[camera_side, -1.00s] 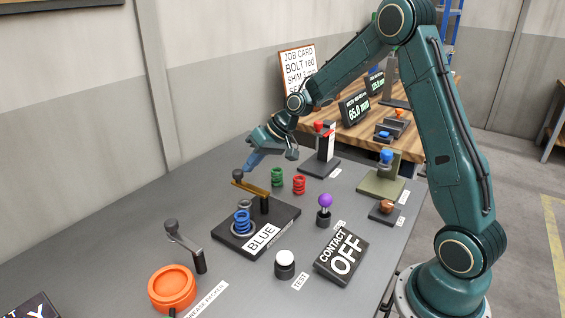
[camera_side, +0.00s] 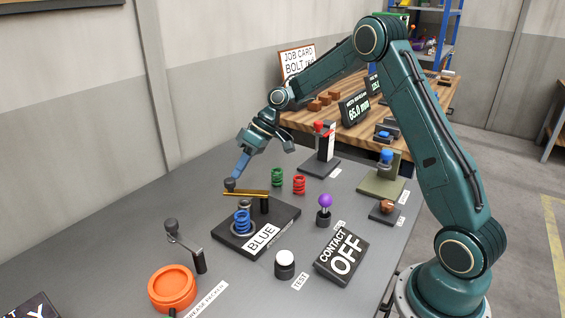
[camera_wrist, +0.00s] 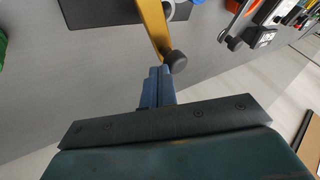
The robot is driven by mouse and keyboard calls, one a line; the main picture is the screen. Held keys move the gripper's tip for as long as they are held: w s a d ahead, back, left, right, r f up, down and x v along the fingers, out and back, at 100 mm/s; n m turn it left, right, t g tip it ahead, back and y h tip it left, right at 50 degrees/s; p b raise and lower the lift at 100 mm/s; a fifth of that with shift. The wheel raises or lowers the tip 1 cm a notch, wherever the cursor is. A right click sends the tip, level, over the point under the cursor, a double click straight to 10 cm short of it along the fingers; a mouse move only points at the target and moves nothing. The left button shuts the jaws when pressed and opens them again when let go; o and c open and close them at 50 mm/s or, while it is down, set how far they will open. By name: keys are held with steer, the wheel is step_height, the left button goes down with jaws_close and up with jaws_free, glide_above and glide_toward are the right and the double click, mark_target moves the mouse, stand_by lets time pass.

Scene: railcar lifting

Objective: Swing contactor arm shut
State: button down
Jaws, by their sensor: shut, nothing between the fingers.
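The contactor arm is a brass bar (camera_side: 247,193) on a black post, with a dark round knob (camera_side: 230,185) at its free left end. It stands on a black base (camera_side: 284,215) labelled BLUE, which also holds a blue coil spring (camera_side: 242,222). The bar points left, away from over the spring. My gripper (camera_side: 239,177) is shut and empty, its blue fingertips at the knob. In the wrist view the fingertips (camera_wrist: 160,75) are beside the knob (camera_wrist: 176,62) at the end of the brass bar (camera_wrist: 153,27); I cannot tell whether they touch.
Green (camera_side: 277,177) and red (camera_side: 299,185) springs stand behind the base. A purple-knobbed lever (camera_side: 325,201) and a white TEST button (camera_side: 285,258) are to its right and front. An orange grease pot (camera_side: 172,288) and a crank handle (camera_side: 185,245) are front left.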

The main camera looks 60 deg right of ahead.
mark_target(233, 181)
steer(key=a+n+g, duration=0.2)
steer(key=n, duration=0.1)
steer(key=shift+s, duration=0.1)
steer(key=a+n+g, duration=0.1)
steer(key=s+n+g, duration=0.1)
steer(key=n, duration=0.1)
steer(key=shift+a+y, duration=0.3)
steer(key=shift+a, duration=0.1)
steer(key=shift+s+a, duration=0.65)
steer(key=shift+a, duration=0.1)
steer(key=shift+s+a+n+g, duration=0.3)
steer(key=shift+s+n+g, duration=0.1)
steer(key=shift+n, duration=0.4)
steer(key=shift+s+a, duration=0.15)
steer(key=shift+s, duration=0.2)
steer(key=shift+w, duration=0.15)
